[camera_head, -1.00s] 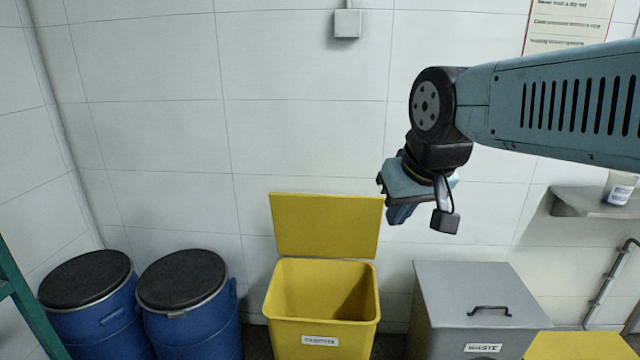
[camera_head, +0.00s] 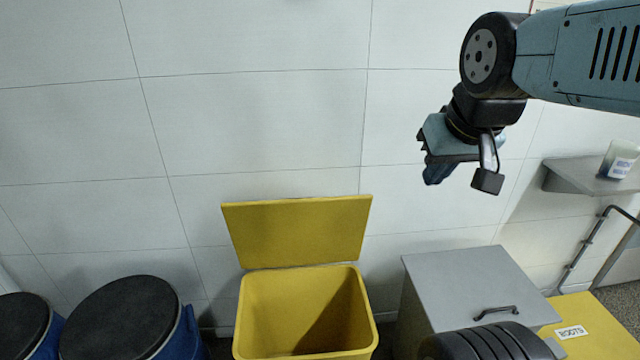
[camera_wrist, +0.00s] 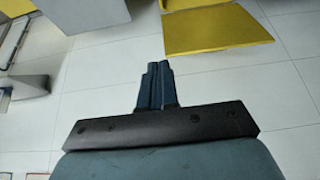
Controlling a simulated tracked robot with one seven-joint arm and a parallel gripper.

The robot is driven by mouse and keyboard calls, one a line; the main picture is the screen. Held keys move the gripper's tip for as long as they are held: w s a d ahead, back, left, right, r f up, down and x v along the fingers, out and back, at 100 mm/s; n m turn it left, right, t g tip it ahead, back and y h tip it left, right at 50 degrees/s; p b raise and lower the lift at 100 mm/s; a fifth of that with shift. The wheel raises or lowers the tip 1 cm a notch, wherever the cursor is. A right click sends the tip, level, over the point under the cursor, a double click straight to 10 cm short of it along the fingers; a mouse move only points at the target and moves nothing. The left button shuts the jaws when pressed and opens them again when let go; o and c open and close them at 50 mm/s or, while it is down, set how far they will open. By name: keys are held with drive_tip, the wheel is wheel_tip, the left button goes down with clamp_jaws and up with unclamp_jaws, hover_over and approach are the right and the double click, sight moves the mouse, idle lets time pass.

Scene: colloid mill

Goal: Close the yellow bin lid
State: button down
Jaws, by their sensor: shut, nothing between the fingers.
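The yellow bin (camera_head: 300,310) stands against the tiled wall, low in the middle of the head view, and looks empty inside. Its yellow lid (camera_head: 297,232) stands open, raised upright at the back edge near the wall. In the wrist view the lid (camera_wrist: 215,28) shows at the top right, with only a sliver of the bin above it. My gripper (camera_head: 436,176) is up and to the right of the lid, apart from it, pointing downward. In the wrist view its fingers (camera_wrist: 156,85) are together and hold nothing.
A grey waste bin (camera_head: 470,285) with a handle stands right of the yellow bin. A yellow box labelled boots (camera_head: 590,318) is farther right. Blue drums (camera_head: 135,325) with black lids stand at the left. A wall shelf (camera_head: 590,177) holds a white container (camera_head: 617,160).

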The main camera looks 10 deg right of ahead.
drive_tip(key=w+a+m+g, duration=0.2)
drive_tip(key=w+m, duration=0.3)
drive_tip(key=w, duration=0.5)
drive_tip(key=w+a+m+g, duration=0.2)
drive_tip(key=w+a+m, duration=0.15)
drive_tip(key=w, duration=0.65)
drive_tip(key=w+a+f+m+g, duration=0.3)
drive_tip(key=w+a+f+m, duration=0.15)
drive_tip(key=w+f, duration=0.4)
drive_tip(key=w+a+f+m+g, duration=0.2)
drive_tip(key=w+a+f+m, duration=0.25)
drive_tip(key=w+f, duration=0.3)
drive_tip(key=shift+m, duration=0.35)
drive_tip(key=x, duration=0.9)
drive_tip(key=shift+d+f, duration=0.1)
